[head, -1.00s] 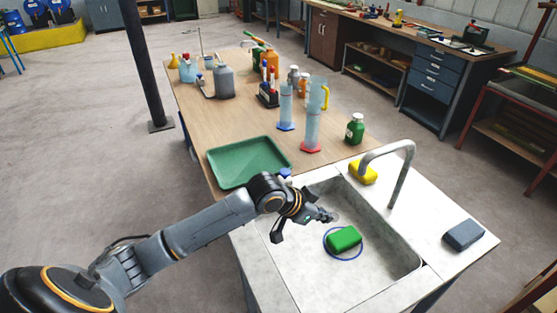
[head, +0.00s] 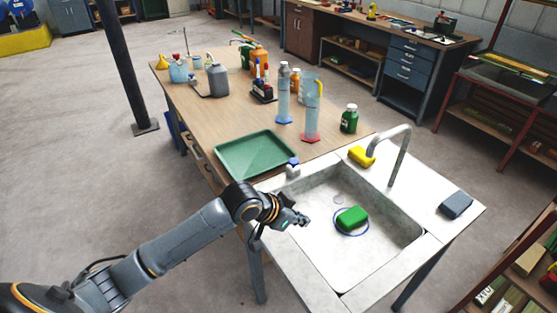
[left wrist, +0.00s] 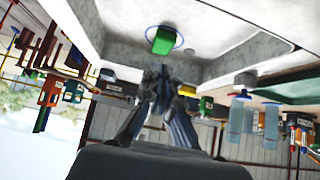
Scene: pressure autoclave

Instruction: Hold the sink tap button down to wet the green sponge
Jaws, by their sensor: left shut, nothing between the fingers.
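The green sponge (head: 351,217) lies on the floor of the grey sink (head: 385,254), inside a blue ring. It also shows in the left wrist view (left wrist: 162,41). A curved grey tap (head: 401,160) rises behind the sink. A small white piece with a blue top (head: 293,167) stands at the sink's back left corner; it looks like the tap button. My left gripper (head: 303,221) is shut and empty at the sink's left side, apart from the sponge and the blue-topped piece. Its fingers (left wrist: 165,74) are together in the left wrist view. My right gripper is out of view.
A yellow sponge (head: 361,156) lies by the tap and a blue-grey block (head: 455,204) on the right counter. A green tray (head: 257,155) adjoins the sink. Cylinders (head: 312,110) and bottles (head: 349,119) stand farther back. The sink floor is otherwise mostly clear.

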